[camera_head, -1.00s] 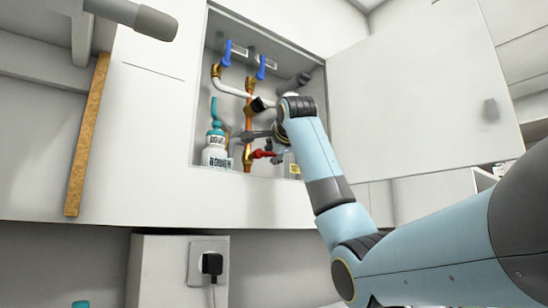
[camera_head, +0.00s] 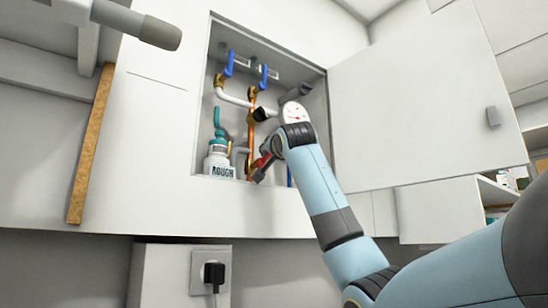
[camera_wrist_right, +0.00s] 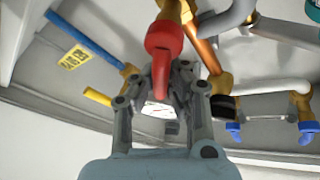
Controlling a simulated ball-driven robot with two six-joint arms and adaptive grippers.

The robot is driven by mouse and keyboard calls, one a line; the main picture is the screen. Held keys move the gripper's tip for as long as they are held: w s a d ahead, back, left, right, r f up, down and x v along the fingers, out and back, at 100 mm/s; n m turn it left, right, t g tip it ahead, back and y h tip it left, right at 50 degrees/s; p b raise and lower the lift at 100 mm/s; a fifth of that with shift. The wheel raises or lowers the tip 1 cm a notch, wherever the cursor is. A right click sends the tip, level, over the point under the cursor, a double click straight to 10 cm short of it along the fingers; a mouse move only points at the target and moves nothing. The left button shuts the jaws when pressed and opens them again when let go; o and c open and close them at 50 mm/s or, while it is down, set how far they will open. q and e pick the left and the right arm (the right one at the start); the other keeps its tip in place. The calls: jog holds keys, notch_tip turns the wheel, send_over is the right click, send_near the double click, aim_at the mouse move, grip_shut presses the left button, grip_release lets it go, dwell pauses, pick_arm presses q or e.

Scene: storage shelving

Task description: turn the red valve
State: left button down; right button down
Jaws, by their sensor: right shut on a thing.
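The red valve (camera_head: 262,160) sits low on the copper pipe in the open wall cabinet, partly hidden by my right gripper in the head view. In the right wrist view, its red body (camera_wrist_right: 163,38) is at top centre and its handle runs down between my fingers. My right gripper (camera_wrist_right: 160,82) is shut on this handle. In the head view the right gripper (camera_head: 262,172) reaches in from the right and points down-left at the valve. My left gripper is not in view.
Two blue-handled valves (camera_head: 229,63) and a pressure gauge (camera_head: 293,113) are above. A teal-and-white bottle (camera_head: 218,160) stands left of the copper pipe (camera_head: 251,130). The cabinet door (camera_head: 425,100) is open to the right, beside my arm.

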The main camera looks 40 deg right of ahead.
jog(key=shift+a+r+n+t, duration=0.15)
jog(key=shift+a+n+t, duration=0.1)
jog(key=shift+n, duration=0.35)
jog(key=shift+a+r+n+t, duration=0.15)
jog(key=shift+n+t, duration=0.1)
jog(key=shift+n, duration=0.35)
jog(key=n, duration=0.1)
jog(key=n+t+y+p, duration=0.1)
jog(key=n, duration=0.1)
jog(key=shift+a+r, duration=0.15)
jog(key=shift+a, duration=0.25)
jog(key=shift+w+a+n+t+y+p, duration=0.1)
jog(key=shift+a+n+t+y+p, duration=0.25)
jog(key=shift+n, duration=0.5)
jog(key=shift+w+a+n+t+y+p, duration=0.15)
jog(key=shift+n+t+y, duration=0.25)
jog(key=shift+n, duration=0.45)
jog(key=shift+y, duration=0.25)
jog(key=shift+f+n, duration=0.3)
jog(key=c, duration=1.3)
grip_release()
jog(key=shift+s+a+r, duration=0.15)
jog(key=shift+a+r, duration=0.05)
jog(key=shift+d, duration=0.1)
jog(key=v, duration=1.2)
